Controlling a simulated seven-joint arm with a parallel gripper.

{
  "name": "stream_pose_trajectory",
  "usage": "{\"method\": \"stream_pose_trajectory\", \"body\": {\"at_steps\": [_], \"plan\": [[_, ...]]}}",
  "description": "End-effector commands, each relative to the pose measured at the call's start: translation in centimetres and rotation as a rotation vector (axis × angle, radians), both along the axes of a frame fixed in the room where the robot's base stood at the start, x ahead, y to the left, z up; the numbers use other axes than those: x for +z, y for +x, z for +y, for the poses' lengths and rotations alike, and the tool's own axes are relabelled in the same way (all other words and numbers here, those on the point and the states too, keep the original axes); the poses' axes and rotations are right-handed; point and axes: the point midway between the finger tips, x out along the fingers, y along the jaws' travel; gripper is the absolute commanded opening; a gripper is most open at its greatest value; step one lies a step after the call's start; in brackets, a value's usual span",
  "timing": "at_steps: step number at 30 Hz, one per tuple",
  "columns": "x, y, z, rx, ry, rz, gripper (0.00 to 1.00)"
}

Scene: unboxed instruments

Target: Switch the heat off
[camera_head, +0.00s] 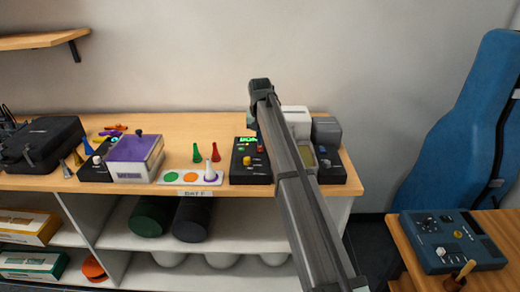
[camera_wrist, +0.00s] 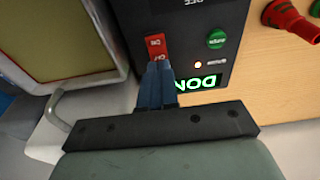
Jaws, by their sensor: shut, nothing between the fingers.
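A black control box (camera_head: 240,172) stands on the wooden bench, with a lit green display (camera_head: 248,139). In the wrist view the same box (camera_wrist: 185,22) carries a red rocker switch (camera_wrist: 156,44) with white lettering, a green button (camera_wrist: 217,38), a small glowing amber lamp (camera_wrist: 198,65) and a display (camera_wrist: 202,83) reading DONE upside down. My gripper (camera_wrist: 160,68) is shut and empty. Its fingertips cover the near end of the red switch; I cannot tell whether they touch it.
A pale device (camera_head: 297,118) and a dark box (camera_head: 331,166) stand right of the control box. A purple-topped box (camera_head: 135,155) is further left.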

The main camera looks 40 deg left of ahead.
Motion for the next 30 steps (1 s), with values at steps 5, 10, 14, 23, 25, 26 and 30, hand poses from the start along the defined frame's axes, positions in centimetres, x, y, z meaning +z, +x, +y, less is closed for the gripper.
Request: {"method": "stream_pose_trajectory", "body": {"at_steps": [5, 10, 14, 23, 25, 26, 30], "plan": [[0.0, 0.0, 0.0, 0.000, 0.000, 0.000, 0.00], [-0.2, 0.0, 0.0, 0.000, 0.000, 0.000, 0.00], [-0.4, 0.0, 0.0, 0.000, 0.000, 0.000, 0.00], [-0.7, 0.0, 0.0, 0.000, 0.000, 0.000, 0.00], [-0.8, 0.0, 0.0, 0.000, 0.000, 0.000, 0.00], [-0.9, 0.0, 0.0, 0.000, 0.000, 0.000, 0.00], [-1.0, 0.0, 0.0, 0.000, 0.000, 0.000, 0.00]]}}
